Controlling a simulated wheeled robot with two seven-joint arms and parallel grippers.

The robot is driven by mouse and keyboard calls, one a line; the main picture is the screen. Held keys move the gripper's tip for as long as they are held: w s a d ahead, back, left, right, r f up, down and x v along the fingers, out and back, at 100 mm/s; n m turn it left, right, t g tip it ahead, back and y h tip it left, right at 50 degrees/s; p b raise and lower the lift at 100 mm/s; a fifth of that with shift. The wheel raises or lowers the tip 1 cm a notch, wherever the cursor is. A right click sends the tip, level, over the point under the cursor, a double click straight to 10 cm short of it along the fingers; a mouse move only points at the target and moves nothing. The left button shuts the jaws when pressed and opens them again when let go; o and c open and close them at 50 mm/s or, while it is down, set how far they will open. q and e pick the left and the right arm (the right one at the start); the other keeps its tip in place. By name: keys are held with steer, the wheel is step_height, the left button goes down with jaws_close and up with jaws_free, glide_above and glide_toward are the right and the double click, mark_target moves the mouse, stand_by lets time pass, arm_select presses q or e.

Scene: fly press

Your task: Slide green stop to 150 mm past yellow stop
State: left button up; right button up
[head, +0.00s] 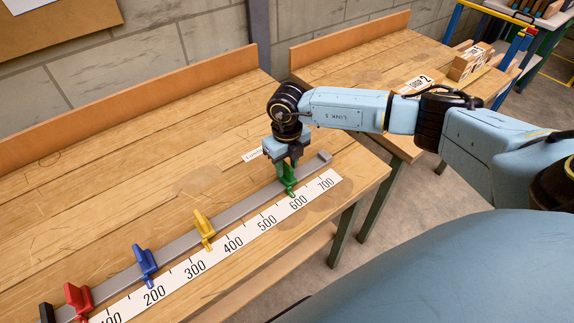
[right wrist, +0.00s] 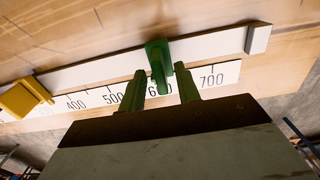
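The green stop (head: 288,178) sits on the grey rail (head: 180,246), its pointer close to the 600 mark. The yellow stop (head: 204,228) is farther left on the rail, its pointer between 300 and 400. My right gripper (head: 286,162) is over the green stop, pointing down. In the right wrist view its two green fingers (right wrist: 158,75) stand apart on either side of the green stop (right wrist: 157,62), with gaps showing. The yellow stop (right wrist: 22,98) shows at that view's left edge. My left gripper is not in view.
A blue stop (head: 145,262) and a red stop (head: 78,298) sit farther left on the rail. The white scale (head: 250,233) runs along its front. A grey end block (head: 324,156) closes the right end. The rail between yellow and green is clear.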

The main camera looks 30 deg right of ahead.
steer(key=shift+f, duration=0.45)
steer(key=shift+c, duration=0.2)
jaws_close()
steer(key=a, duration=1)
steer(key=shift+s, duration=0.4)
steer(key=shift+o, duration=0.2)
jaws_free()
